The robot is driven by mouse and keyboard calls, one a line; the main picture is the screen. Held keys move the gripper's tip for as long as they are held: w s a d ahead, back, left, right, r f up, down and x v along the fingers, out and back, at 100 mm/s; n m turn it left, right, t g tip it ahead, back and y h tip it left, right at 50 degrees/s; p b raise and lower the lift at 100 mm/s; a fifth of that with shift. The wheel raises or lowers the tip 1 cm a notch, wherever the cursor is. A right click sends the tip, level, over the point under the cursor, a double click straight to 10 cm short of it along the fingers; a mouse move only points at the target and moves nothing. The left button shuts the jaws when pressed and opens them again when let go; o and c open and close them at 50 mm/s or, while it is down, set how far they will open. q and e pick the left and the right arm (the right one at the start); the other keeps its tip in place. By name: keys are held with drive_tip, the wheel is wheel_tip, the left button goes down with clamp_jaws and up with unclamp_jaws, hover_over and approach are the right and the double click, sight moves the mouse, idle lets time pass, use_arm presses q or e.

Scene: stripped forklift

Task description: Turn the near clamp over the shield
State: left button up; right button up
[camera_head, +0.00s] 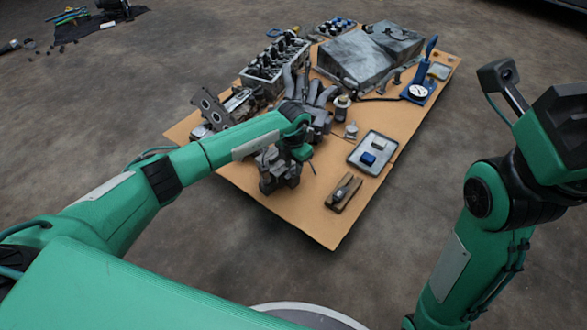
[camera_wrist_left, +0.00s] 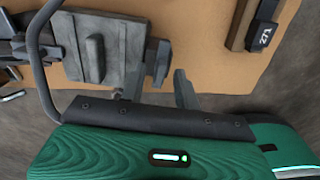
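My left gripper (camera_wrist_left: 160,88) is low over the near-left part of the table, at a dark fixture (camera_head: 280,172). In the left wrist view its two fingers stand apart, with no object clearly gripped. Just beyond them is a grey plate (camera_wrist_left: 72,48) with a raised dark bar, likely the shield. A dark block (camera_wrist_left: 157,62) at the plate's right edge may be the near clamp; I cannot tell how it is turned.
The brown table top (camera_head: 330,222) holds a tray (camera_head: 372,152) with small blue and grey parts, a wooden block (camera_head: 343,193), a blue gauge stand (camera_head: 419,91), an engine block (camera_head: 275,60) and a large grey housing (camera_head: 370,53). The table's near corner is clear.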

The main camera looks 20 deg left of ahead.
use_arm(q)
drive_tip(key=shift+f, duration=0.2)
clamp_jaws()
drive_tip(key=shift+r, duration=0.1)
